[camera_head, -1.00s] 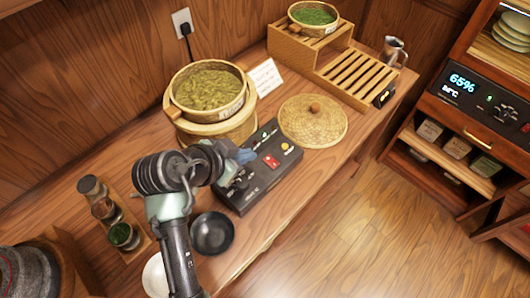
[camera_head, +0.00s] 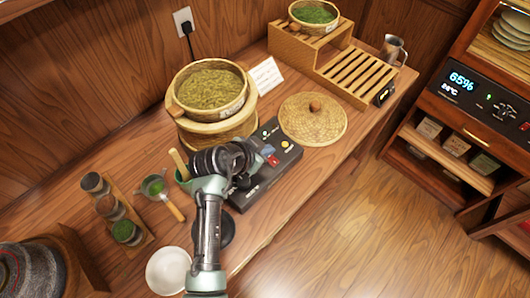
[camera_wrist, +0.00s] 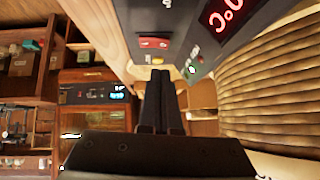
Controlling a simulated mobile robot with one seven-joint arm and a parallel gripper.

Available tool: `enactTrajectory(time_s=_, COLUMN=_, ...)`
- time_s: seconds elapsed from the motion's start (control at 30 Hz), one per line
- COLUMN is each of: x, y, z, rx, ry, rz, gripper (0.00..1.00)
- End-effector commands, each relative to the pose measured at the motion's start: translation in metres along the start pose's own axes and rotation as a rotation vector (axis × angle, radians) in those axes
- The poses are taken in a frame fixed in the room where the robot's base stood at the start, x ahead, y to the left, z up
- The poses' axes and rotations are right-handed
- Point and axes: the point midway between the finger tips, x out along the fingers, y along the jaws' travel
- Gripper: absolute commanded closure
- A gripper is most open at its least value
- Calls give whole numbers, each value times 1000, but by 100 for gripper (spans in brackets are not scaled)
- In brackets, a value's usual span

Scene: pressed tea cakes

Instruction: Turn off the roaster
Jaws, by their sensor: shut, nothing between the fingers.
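The black control box (camera_head: 262,182) lies on the counter in front of a round woven basket of tea leaves (camera_head: 212,88) on a round wooden base (camera_head: 222,130). On the box are a red switch (camera_head: 272,160), a yellow light or button (camera_head: 288,146) and a green one. My arm hides the box's left part.
A woven lid (camera_head: 313,120) lies right of the box. A slatted wooden stand (camera_head: 355,75) is at the back right. A strainer (camera_head: 153,187), a jar rack (camera_head: 115,215) and a white bowl (camera_head: 168,270) stand on the left. A black bowl is partly hidden by my arm.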

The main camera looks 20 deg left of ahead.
Motion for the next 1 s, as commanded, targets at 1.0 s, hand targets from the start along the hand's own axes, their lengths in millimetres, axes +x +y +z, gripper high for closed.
enactTrajectory(time_s=1.0, x=25, y=-2, z=28, rx=-46, ry=-3, rz=44, gripper=100)
